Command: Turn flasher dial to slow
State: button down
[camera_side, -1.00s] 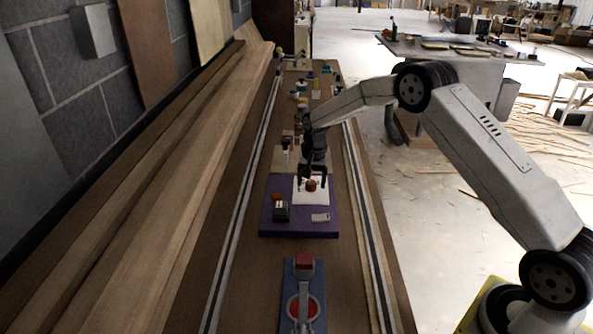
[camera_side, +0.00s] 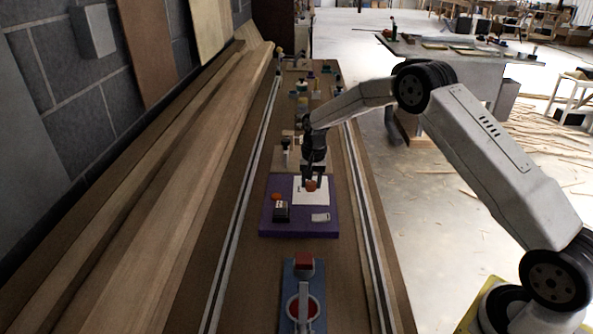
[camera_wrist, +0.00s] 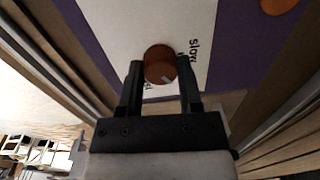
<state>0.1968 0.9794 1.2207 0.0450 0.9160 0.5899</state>
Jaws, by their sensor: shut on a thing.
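The flasher dial is an orange-brown round knob (camera_wrist: 159,64) with a pale pointer mark, on a white panel (camera_wrist: 120,30). The word "slow" is printed beside it, and another label is partly hidden by my gripper. My gripper (camera_wrist: 160,82) is shut on the knob, one finger on each side. The pale mark points toward the lower right of the knob in the wrist view. In the side view the knob (camera_side: 311,186) sits under my gripper (camera_side: 313,180) on the purple base (camera_side: 300,229).
On the purple base are an orange button (camera_side: 276,197), a black box (camera_side: 281,213) and a small white label (camera_side: 320,217). Several small items line the bench beyond. Rails run along both bench sides.

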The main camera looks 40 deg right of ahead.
aim_at(312, 181)
jog(key=n, duration=0.5)
jog(key=shift+n, duration=0.3)
jog(key=n, duration=0.6)
jog(key=shift+g, duration=0.3)
jog(key=shift+c, duration=1.4)
grip_release()
jog(key=shift+r, duration=0.1)
jog(key=shift+w+d+r, duration=0.1)
jog(key=shift+r, duration=1.85)
jog(key=shift+d+r, duration=0.1)
jog(key=shift+r, duration=1.8)
